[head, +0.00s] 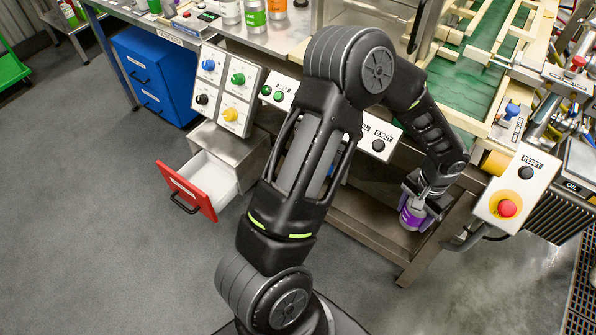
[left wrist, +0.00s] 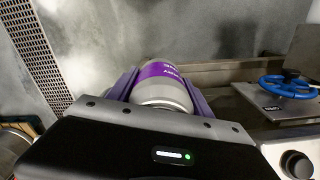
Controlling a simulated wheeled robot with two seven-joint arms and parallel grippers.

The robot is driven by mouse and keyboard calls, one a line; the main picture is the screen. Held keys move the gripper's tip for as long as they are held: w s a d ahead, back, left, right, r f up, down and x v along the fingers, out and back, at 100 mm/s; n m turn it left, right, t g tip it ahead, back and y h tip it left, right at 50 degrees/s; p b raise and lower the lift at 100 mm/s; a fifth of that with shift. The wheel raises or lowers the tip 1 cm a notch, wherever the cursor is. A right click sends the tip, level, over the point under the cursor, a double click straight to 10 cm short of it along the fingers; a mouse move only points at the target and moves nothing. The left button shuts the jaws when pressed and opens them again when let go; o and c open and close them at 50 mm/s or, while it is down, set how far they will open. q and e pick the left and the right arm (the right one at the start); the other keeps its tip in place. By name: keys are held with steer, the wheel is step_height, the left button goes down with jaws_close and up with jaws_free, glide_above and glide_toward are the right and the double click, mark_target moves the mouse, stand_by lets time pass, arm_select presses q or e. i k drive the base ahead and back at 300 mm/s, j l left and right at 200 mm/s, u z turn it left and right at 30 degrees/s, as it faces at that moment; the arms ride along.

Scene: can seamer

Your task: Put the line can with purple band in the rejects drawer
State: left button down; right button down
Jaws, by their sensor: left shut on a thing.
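The can with the purple band (head: 411,215) is held in my left gripper (head: 420,212), low in front of the bench, to the right in the head view. In the left wrist view the can (left wrist: 165,85) sits between the two purple fingers of the left gripper (left wrist: 160,90), which are shut on it. The rejects drawer (head: 203,185) has a red front with a black handle and is pulled open, left of my arm. Its visible white inside looks empty. My right gripper is not in view.
A blue cabinet (head: 150,78) stands left of the drawer. A knob panel (head: 228,88) is above the drawer. A control box with a red button (head: 514,190) is right of the gripper. Several cans stand on the bench (head: 285,38). The floor in front is clear.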

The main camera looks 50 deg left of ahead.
mark_target(210, 185)
steer(key=k, duration=0.45)
steer(key=z, duration=1.25)
steer(key=k+j, duration=2.4)
steer(key=j, duration=0.2)
